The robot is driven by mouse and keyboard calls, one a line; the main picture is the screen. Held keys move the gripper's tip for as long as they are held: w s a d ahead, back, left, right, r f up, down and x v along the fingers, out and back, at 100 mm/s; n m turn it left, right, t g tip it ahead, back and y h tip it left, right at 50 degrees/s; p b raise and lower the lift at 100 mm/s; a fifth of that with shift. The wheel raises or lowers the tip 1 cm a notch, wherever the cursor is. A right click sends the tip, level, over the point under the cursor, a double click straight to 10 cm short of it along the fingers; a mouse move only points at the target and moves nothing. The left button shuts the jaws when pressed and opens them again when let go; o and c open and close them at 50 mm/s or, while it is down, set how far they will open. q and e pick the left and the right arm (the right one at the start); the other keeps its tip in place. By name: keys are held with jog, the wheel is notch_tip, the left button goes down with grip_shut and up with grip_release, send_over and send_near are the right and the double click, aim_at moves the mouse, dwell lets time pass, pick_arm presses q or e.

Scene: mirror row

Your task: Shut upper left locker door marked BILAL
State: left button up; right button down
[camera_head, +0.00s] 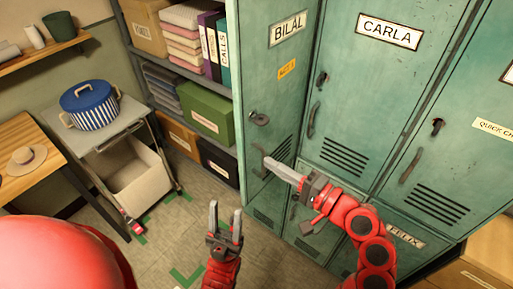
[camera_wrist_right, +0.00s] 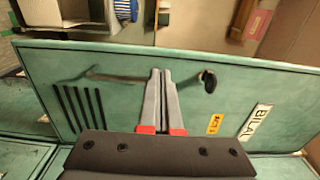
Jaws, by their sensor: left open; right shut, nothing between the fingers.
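The locker door marked BILAL (camera_head: 287,62) stands ajar, angled out from the locker row, its free edge on the left and its outer face towards me. It carries a name plate, an orange sticker, a round lock (camera_head: 259,118) and a bar handle (camera_head: 262,163). My right gripper (camera_head: 268,165) is shut and empty, with its fingertips in front of the door by the handle. In the right wrist view the shut fingers (camera_wrist_right: 161,72) point at the door face (camera_wrist_right: 120,105) between handle and lock; I cannot tell whether they touch. My left gripper (camera_head: 226,206) is open and empty above the floor.
The CARLA door (camera_head: 375,70) and FELIX door (camera_head: 400,236) look shut. A shelf with books, fabric and boxes stands left of the lockers. A trolley (camera_head: 112,128) holds a blue striped pot (camera_head: 90,106).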

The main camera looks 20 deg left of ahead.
aim_at(246, 148)
jog(key=p+x, duration=0.1)
jog(key=x, duration=0.3)
jog(key=shift+a+r+p, duration=0.1)
jog(key=shift+a+p, duration=0.2)
jog(key=shift+p, duration=0.1)
jog(key=shift+w+a, duration=0.3)
jog(key=shift+a, duration=0.25)
jog(key=shift+a, duration=0.1)
